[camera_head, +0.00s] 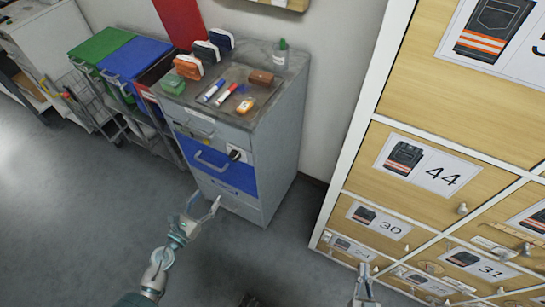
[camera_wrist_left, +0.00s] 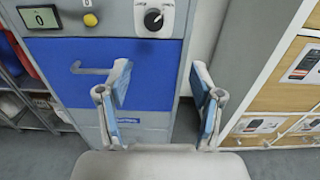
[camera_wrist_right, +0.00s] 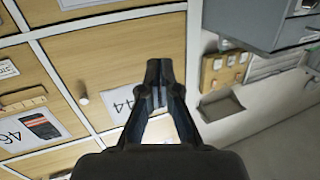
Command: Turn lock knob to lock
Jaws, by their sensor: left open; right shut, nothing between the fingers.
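The lock knob (camera_wrist_left: 153,19) is a round black knob with a white mark on a white plate, at the top of the left wrist view. In the head view the knob (camera_head: 235,155) sits on the front of the grey cabinet (camera_head: 280,150), at the right end above the blue drawer (camera_head: 215,168). My left gripper (camera_head: 203,206) is open and empty, in front of the cabinet and lower than the knob. In the left wrist view its fingers (camera_wrist_left: 160,88) are apart, with the knob beyond them. My right gripper (camera_head: 363,272) is shut and empty near the wooden drawers; its fingertips (camera_wrist_right: 158,70) meet.
Markers, pouches and small items lie on the cabinet top (camera_head: 232,75). A yellow button (camera_wrist_left: 90,19) and a display (camera_wrist_left: 40,16) are left of the knob. Wooden numbered drawers (camera_head: 415,180) stand on the right. Green and blue bins (camera_head: 135,58) stand left. The floor in front is clear.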

